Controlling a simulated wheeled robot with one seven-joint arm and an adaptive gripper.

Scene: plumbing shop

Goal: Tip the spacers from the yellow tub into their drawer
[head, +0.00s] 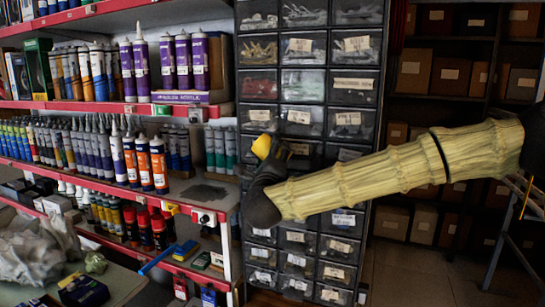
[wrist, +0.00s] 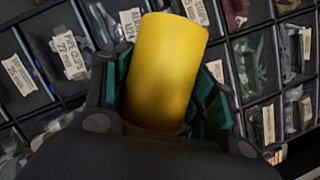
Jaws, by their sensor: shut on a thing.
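My gripper (head: 274,156) is shut on the yellow tub (head: 262,146), in front of the drawer cabinet (head: 283,67). In the wrist view the tub (wrist: 165,60) is a plain yellow cylinder between the green-padded fingers of my gripper (wrist: 162,88). The tub looks tilted in the head view. Its inside is hidden, and I see no spacers in either view. The cabinet has many small clear-fronted drawers with paper labels. One label reads pipe clips 22 mm (wrist: 70,54). I cannot make out a spacer label or tell which drawer is theirs.
Red-edged shelves (head: 104,108) with sealant tubes and bottles stand close on the left. Cardboard boxes (head: 415,73) fill dark shelving behind on the right. A stepladder (head: 515,215) stands at the far right. The floor (head: 420,272) at lower right looks clear.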

